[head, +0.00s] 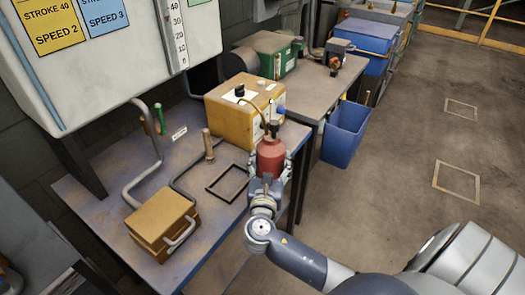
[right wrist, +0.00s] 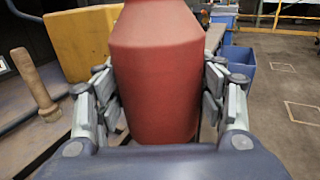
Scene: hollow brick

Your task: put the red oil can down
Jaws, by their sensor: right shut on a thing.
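The red oil can (head: 270,158) is upright in my right gripper (head: 269,180), at the right edge of the blue workbench (head: 88,221). In the right wrist view the can (right wrist: 155,75) fills the middle, with the fingers of my right gripper (right wrist: 158,100) closed on both its sides. A thin spout rises from its top in the head view. A dark square outline (head: 227,184) is on the bench just left of the can. I cannot tell how high the can is above the bench. My left gripper is not in view.
A tan block with a handle (head: 160,222) sits at the front. A blue bin (head: 345,133) stands on the floor at right. A machine housing (head: 110,60) overhangs the bench's back left.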

